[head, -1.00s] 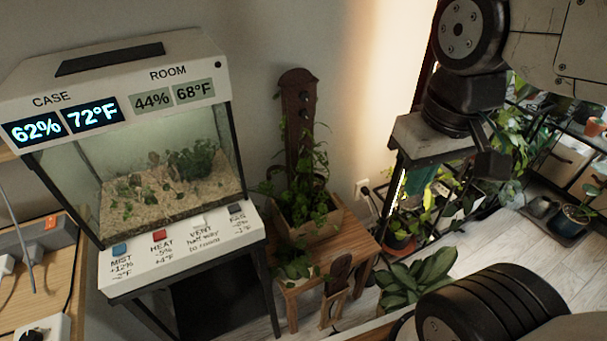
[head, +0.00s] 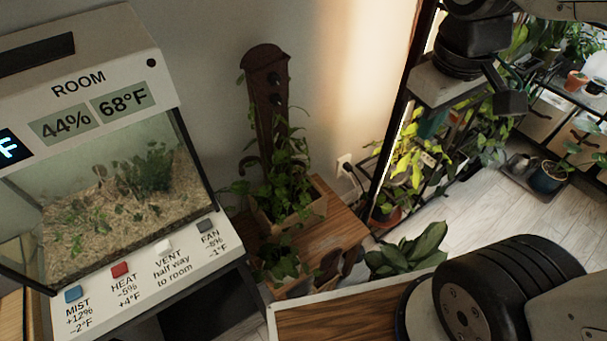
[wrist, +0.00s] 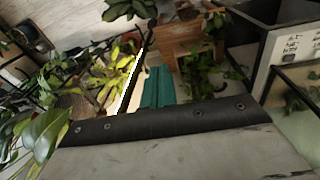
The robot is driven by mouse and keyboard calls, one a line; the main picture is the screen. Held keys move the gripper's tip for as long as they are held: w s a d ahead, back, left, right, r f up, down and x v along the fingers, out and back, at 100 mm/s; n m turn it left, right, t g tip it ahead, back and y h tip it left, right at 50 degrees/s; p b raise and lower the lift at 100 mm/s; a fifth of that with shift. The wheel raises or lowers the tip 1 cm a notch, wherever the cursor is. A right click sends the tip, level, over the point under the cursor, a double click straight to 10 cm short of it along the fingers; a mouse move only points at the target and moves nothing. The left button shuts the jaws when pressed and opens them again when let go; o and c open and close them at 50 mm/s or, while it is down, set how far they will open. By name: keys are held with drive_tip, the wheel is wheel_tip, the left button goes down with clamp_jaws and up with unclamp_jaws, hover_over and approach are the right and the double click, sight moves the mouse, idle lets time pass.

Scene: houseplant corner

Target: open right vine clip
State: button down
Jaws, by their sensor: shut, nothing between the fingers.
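A dark wooden post (head: 265,115) with a rounded top and dark round knobs stands in a wooden planter (head: 315,208) in the head view. A leafy green vine (head: 283,180) climbs its lower part. I cannot make out for certain which small part is the right vine clip. My gripper (head: 433,124) is at the upper right, apart from the post, its teal fingers partly hidden under its grey body. In the wrist view, its two teal fingers (wrist: 158,72) lie together, empty, and the planter (wrist: 190,38) shows beyond and right of them.
A glass plant case (head: 110,200) with coloured buttons stands left. A small table (head: 340,232) holds the planter and a smaller potted plant (head: 280,262). A broad-leaved plant (head: 408,250) is at lower centre. A plant rack (head: 405,150) with a light strip stands behind my gripper.

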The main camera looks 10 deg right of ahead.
drive_tip(key=w+a+f+n+h, duration=0.1)
drive_tip(key=w+a+f+n, duration=0.15)
drive_tip(key=w+n, duration=0.2)
drive_tip(key=w+a+f+n, duration=0.2)
drive_tip(key=w+f+n, duration=0.1)
drive_tip(key=w, duration=0.3)
drive_tip(key=w+a+f+n, duration=0.5)
drive_tip(key=a+f+n, duration=0.35)
drive_tip(key=f, duration=0.25)
drive_tip(key=w+a+f+n, duration=0.4)
drive_tip(key=a+f+n, duration=0.45)
drive_tip(key=f, duration=0.35)
drive_tip(key=w+d+f+t, duration=0.1)
drive_tip(key=w+d+f, duration=0.3)
drive_tip(key=f, duration=0.6)
drive_tip(key=shift+w+n, duration=0.35)
drive_tip(key=shift+w, duration=0.15)
drive_tip(key=shift+d+f, duration=0.1)
